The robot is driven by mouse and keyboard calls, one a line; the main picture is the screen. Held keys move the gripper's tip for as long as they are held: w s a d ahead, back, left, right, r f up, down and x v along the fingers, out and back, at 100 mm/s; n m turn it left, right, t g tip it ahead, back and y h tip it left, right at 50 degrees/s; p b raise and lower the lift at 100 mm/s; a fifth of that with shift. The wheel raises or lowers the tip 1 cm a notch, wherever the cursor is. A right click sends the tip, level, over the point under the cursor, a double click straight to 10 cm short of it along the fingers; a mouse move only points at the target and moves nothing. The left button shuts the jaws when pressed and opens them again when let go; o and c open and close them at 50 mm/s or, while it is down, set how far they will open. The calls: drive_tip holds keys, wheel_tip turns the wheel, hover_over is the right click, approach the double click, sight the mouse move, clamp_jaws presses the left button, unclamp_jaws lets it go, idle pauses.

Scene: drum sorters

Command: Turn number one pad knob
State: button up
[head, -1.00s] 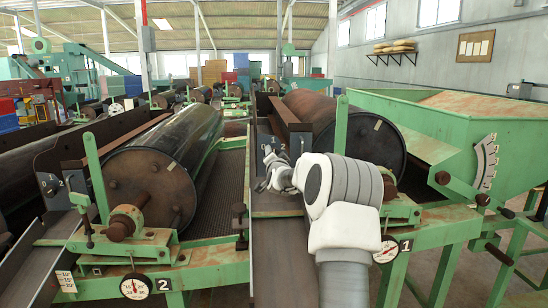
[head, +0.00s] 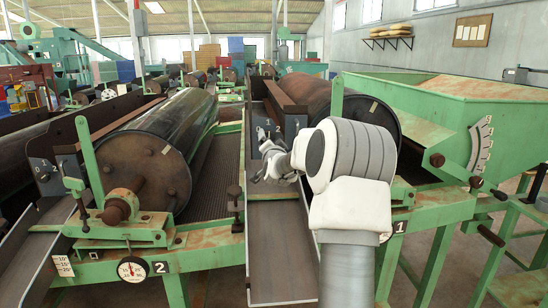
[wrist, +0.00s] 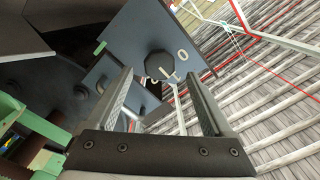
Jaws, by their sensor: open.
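The number one machine bears a "1" tag (head: 398,227) on its green frame. At its front left, a dark plate (head: 267,128) with white numerals stands just above my gripper (head: 268,160). In the wrist view, a dark faceted knob (wrist: 160,65) sits on a grey-blue plate (wrist: 125,48) with white marks beside it. My gripper (wrist: 157,76) is open, its two fingers pointing toward the knob, which appears between the fingertips. I cannot tell whether the fingers reach around the knob or stop short. In the head view the knob is not clearly visible.
The number one drum (head: 340,100) lies behind my arm. The number two drum (head: 150,150) and its green frame stand at left. A green hopper (head: 450,120) and handles stand at right. A narrow dark chute (head: 280,235) lies below my gripper.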

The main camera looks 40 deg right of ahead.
drive_tip(key=v, duration=1.2)
drive_tip(key=shift+b, duration=0.35)
drive_tip(key=shift+s+a, duration=0.1)
drive_tip(key=shift+a, duration=0.05)
